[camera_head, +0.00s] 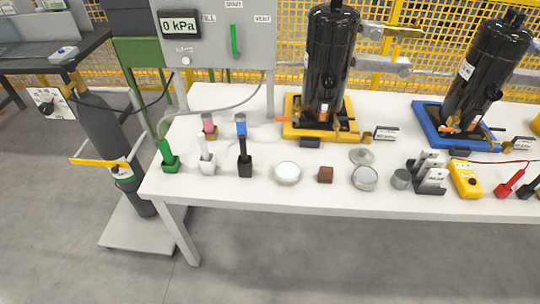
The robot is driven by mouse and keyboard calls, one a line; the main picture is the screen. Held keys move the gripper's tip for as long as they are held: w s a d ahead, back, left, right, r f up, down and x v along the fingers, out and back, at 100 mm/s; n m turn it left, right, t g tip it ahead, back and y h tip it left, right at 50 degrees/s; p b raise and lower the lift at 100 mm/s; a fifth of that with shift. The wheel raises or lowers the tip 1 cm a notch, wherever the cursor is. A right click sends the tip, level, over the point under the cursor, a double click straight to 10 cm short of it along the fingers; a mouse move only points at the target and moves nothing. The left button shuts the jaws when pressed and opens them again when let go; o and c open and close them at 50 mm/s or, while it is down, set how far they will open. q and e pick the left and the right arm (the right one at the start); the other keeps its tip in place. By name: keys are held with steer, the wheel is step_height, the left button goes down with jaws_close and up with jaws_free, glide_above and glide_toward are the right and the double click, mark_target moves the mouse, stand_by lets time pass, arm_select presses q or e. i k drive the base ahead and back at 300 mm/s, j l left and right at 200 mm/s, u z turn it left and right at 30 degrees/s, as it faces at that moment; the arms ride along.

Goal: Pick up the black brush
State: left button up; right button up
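A black brush-like item (245,160) stands upright near the front left of the white table, with a thin neck above a black block-shaped base. A matching white one (207,158) and a green one (168,158) stand to its left. A blue-topped item (240,125) stands just behind it. Neither of my grippers shows in the head view.
A round white container (287,173) and a brown block (325,174) stand right of the black brush. Two black compressors (328,60) stand farther back. A gauge panel (215,38) with a hanging hose rises behind. The table's front edge is clear.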

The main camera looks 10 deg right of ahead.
mark_target(242, 138)
steer(key=i+j+z, duration=0.2)
steer(key=j, duration=0.25)
steer(key=i+j+z, duration=0.2)
steer(key=j, duration=0.25)
steer(key=j+z, duration=0.2)
steer(key=j, duration=0.25)
steer(key=j+z, duration=0.15)
steer(key=j, duration=0.35)
steer(key=i, duration=0.05)
